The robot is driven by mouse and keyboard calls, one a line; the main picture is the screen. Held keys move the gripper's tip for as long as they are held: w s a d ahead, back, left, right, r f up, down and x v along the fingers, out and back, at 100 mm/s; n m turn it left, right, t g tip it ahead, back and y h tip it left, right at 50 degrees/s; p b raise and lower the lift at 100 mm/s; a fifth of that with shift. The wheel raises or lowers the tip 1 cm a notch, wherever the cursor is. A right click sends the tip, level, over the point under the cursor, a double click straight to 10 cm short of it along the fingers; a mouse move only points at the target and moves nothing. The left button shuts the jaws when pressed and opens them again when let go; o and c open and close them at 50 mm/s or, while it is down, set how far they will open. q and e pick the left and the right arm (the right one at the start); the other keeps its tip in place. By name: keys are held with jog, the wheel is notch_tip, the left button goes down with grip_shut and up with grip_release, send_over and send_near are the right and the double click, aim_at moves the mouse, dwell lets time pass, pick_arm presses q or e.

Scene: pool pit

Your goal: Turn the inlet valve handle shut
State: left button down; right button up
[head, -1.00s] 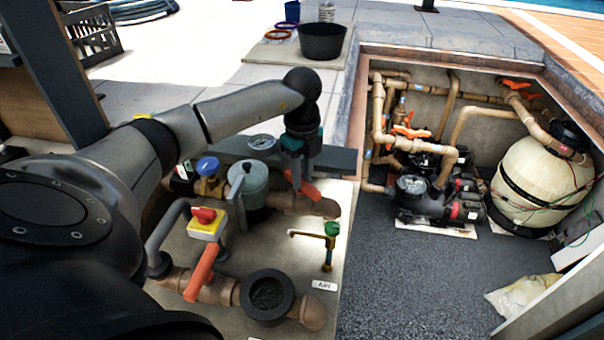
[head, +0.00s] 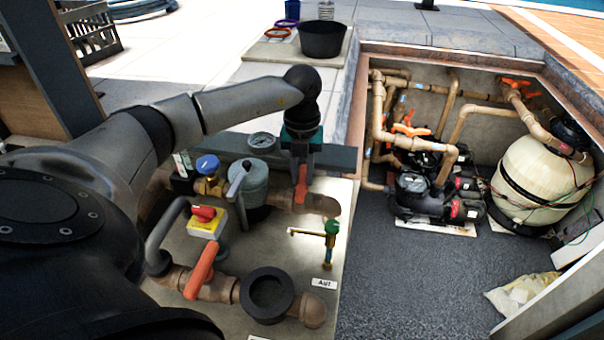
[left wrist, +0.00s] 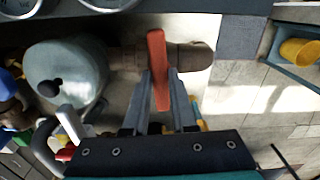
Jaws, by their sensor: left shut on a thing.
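An orange-red valve handle (head: 302,190) stands on the tan pipe at the back of the pump board. It also shows in the left wrist view (left wrist: 157,58), between my two fingers. My left gripper (head: 300,160) reaches down from above and is shut on this handle. A second orange handle (head: 199,272) sits on the front pipe, slanting, with no gripper at it. I cannot read which of the two is marked as the inlet. My right gripper is not in view.
Close to the left of my gripper stand a grey-green canister (head: 252,180) and a pressure gauge (head: 262,142). A green-handled tap (head: 331,232), a red-and-yellow switch (head: 205,222) and a black ring fitting (head: 267,295) stand nearer. The pit floor (head: 400,270) is clear in the middle.

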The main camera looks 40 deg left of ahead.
aim_at(302, 179)
pick_arm(q)
jog(key=shift+r+m, duration=0.1)
jog(key=shift+m, duration=0.5)
jog(key=c, duration=0.7)
grip_release()
notch_tip(302, 179, up, 15)
jog(key=shift+r, duration=0.1)
dwell(0.5)
